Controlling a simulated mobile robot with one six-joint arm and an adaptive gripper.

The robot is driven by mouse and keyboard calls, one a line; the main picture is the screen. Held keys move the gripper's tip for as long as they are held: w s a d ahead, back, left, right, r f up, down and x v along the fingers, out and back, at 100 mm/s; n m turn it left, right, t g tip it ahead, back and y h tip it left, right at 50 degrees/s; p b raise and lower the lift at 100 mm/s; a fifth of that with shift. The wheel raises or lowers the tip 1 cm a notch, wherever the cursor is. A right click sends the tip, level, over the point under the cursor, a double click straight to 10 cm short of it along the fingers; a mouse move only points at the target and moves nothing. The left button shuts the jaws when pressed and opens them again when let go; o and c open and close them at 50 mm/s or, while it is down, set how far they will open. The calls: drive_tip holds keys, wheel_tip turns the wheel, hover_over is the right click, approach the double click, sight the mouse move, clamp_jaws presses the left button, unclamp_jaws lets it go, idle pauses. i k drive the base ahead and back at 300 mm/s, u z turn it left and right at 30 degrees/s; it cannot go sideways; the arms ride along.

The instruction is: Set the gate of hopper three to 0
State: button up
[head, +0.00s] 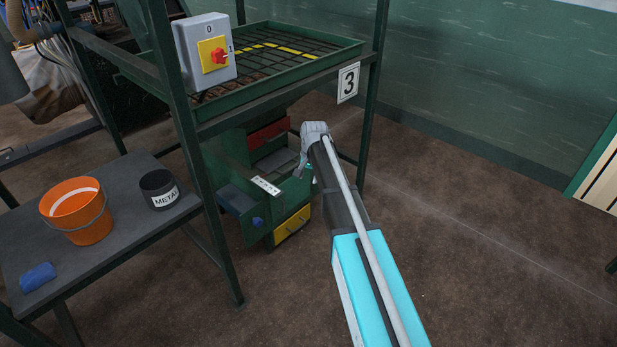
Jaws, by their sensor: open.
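The number 3 sign (348,83) hangs on the green frame of the hopper (310,66), which has a dark grate on top. A grey switch box (190,50) on the frame's post has a yellow plate and a red knob (218,57). A 0 is marked above and a 1 to the right; the knob seems to point toward the 1. Below the hopper is green machinery (232,165) with a white marked strip (265,185), too small to read. My arm reaches up from the bottom right to this machinery.
A dark table (120,215) at left holds an orange bucket (85,225), a black METAL pot (160,190) and a blue cloth-like item (38,277). A yellow box (292,225) is low under the machinery. Green frame posts stand close by. The brown floor at right is clear.

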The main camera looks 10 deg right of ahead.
sight(272, 162)
drive_tip(key=i, duration=0.95)
